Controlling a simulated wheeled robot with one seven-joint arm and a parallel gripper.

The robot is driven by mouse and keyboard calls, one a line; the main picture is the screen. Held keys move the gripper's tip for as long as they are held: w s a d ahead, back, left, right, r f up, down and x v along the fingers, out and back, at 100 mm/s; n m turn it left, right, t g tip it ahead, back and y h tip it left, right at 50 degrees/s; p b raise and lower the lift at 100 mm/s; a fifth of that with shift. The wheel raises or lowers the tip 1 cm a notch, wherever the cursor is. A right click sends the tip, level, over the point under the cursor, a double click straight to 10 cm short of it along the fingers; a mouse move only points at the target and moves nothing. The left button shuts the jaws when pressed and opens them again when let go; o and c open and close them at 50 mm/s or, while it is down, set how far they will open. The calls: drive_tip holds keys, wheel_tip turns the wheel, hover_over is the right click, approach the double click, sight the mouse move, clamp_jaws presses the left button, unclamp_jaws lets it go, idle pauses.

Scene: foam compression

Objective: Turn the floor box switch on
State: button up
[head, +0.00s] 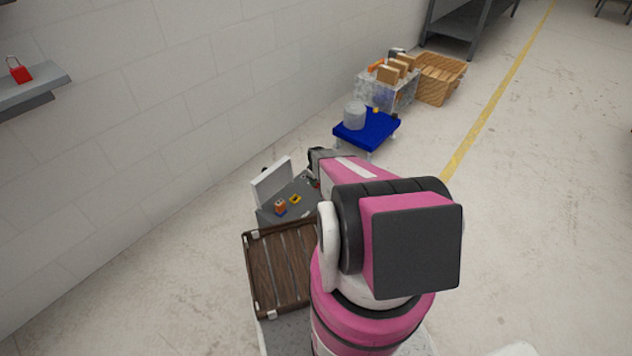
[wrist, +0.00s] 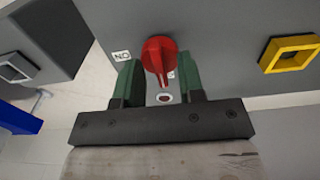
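The red rotary switch (wrist: 159,58) is on the grey face of the floor box (wrist: 225,45). Its raised grip stands roughly upright in the wrist view. A small white label (wrist: 122,56) is left of it, and another label is partly hidden behind its right side. My gripper (wrist: 160,75) is open, with one green finger on each side of the switch; I cannot tell whether either finger touches it. In the head view the floor box (head: 268,217) stands by the wall with its pale lid (head: 272,183) raised. My arm hides the switch and most of the gripper there.
A yellow square frame (wrist: 290,53) is on the box, right of the switch. An orange item (head: 280,207) is on the box too. A brown slatted crate (head: 278,268) stands in front; a blue cart (head: 367,128) is beyond. The floor to the right is clear.

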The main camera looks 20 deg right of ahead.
clamp_jaws()
drive_tip(key=shift+m, duration=0.3)
drive_tip(key=m, duration=0.8)
drive_tip(key=shift+m, duration=0.4)
drive_tip(key=m, duration=0.4)
drive_tip(key=shift+m, duration=2.3)
